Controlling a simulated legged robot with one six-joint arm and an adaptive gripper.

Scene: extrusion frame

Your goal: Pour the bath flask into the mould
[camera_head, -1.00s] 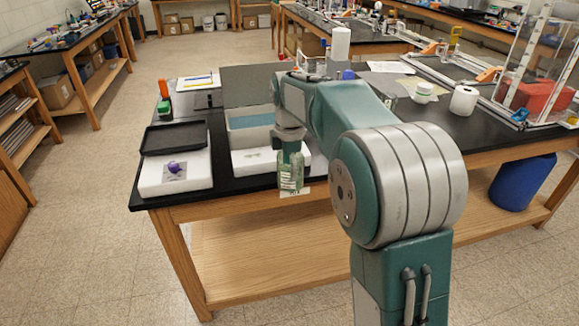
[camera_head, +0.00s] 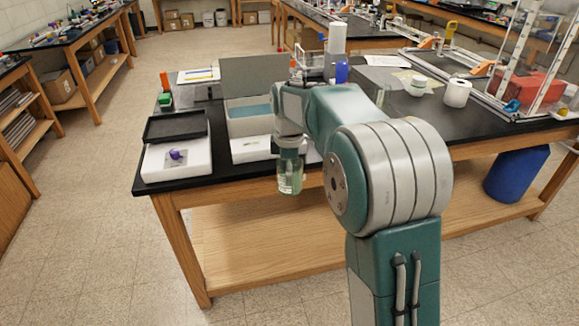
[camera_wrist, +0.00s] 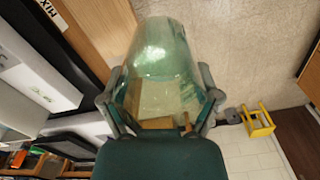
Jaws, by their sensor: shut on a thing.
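A clear, green-tinted glass flask (camera_head: 290,177) hangs from my gripper (camera_head: 289,150) in front of the black bench's front edge, above floor level. In the wrist view the flask (camera_wrist: 160,60) fills the middle, and the two fingers of my gripper (camera_wrist: 160,98) press on its sides. Its contents are hard to tell. A white block with a small dark leaf-like mark (camera_head: 252,148), perhaps the mould, lies on the bench just left of and behind the flask. It also shows at the left in the wrist view (camera_wrist: 35,75). My arm hides its right part.
A white tub with blue liquid (camera_head: 247,122) stands behind the block. To the left are a white slab with a purple piece (camera_head: 188,160) and a black tray (camera_head: 175,127). A blue bottle (camera_head: 342,70) stands behind my arm. Open floor lies left of the bench (camera_head: 160,187).

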